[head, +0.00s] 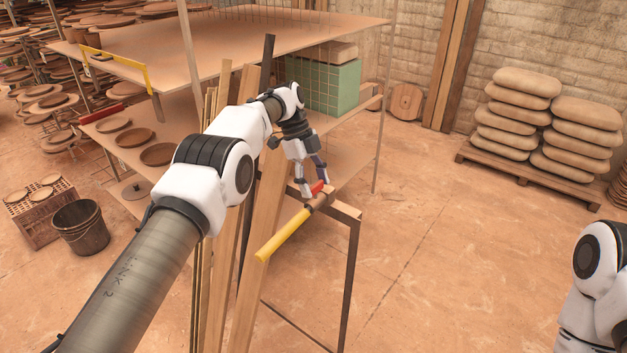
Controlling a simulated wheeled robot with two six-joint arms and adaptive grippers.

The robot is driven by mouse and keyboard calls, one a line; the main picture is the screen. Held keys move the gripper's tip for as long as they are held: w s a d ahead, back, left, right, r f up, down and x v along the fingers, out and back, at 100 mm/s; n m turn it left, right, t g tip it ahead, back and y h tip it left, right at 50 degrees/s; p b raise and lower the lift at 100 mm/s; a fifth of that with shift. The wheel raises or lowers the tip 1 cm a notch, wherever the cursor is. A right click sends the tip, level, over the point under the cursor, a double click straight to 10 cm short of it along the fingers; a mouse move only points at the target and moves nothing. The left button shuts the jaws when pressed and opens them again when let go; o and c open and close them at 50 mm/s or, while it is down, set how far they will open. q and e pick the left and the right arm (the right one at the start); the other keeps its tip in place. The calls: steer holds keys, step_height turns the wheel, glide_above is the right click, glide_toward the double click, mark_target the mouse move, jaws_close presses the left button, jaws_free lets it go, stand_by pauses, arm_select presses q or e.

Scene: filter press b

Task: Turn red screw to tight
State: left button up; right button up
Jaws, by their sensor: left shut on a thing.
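The red screw (317,187) sits at the far end of a bar clamp with a yellow handle or bar (283,235), on top of a dark metal frame (352,220). My left gripper (311,192) reaches down from above with its fingers at the red part, shut on it. The fingers hide part of the screw, and the exact contact is small in the picture. My right arm shows only as a link at the lower right; its gripper is out of the picture.
Tall wooden boards (262,220) lean beside the frame, under my left arm. Shelves (235,40) with a green crate (325,85) stand behind. Stacked sacks (520,110) lie on a pallet (530,175) at the right. A bucket (80,228) stands at the left. The floor right of the frame is clear.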

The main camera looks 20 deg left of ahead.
arm_select(q)
steer(key=shift+f, duration=0.1)
steer(key=o, duration=1.2)
steer(key=shift+d, duration=0.1)
steer(key=shift+c, duration=0.2)
